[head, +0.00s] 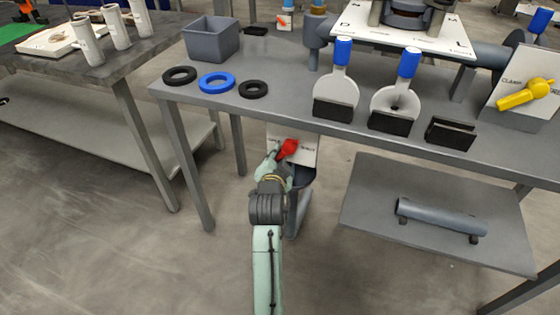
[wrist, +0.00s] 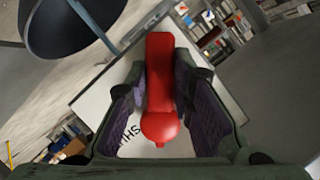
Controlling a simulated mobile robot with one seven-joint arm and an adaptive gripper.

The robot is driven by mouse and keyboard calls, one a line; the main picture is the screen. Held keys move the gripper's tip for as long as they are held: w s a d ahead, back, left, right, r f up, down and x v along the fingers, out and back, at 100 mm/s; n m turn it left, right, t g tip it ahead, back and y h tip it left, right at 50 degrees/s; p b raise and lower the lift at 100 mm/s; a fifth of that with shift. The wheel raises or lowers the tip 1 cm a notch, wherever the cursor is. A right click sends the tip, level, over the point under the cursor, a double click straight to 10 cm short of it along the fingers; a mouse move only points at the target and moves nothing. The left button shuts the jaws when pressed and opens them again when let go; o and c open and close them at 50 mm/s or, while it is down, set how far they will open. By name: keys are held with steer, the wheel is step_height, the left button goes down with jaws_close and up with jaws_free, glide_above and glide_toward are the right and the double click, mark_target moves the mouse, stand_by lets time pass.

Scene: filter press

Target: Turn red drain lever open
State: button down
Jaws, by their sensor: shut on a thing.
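The red drain lever (wrist: 160,80) lies between the two fingers of my gripper (wrist: 165,100) in the wrist view. The fingers are shut on its bar, with the rounded red hub end nearer the camera. In the head view the red lever (head: 287,149) shows in front of a white label plate (head: 303,148) under the table's front edge. My gripper (head: 275,155) meets it from the lower left. The plate's lettering is partly hidden by the lever and my gripper, and the lever's exact angle against its marks is hard to read.
The grey table (head: 290,105) overhangs the lever. On it are black and blue rings (head: 216,82), a grey bin (head: 211,39) and two blue-handled paddles (head: 337,85). A yellow lever (head: 528,93) is at the far right. A lower shelf (head: 380,205) holds a grey cylinder (head: 440,216).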

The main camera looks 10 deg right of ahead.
steer(key=shift+w+a+r+m, duration=0.1)
steer(key=shift+a+r+m, duration=0.05)
steer(key=shift+m, duration=0.15)
steer(key=shift+t, duration=0.3)
steer(key=c, duration=1.4)
jaws_free()
steer(key=v, duration=0.7)
steer(key=shift+s+r, duration=0.2)
steer(key=shift+s, duration=0.05)
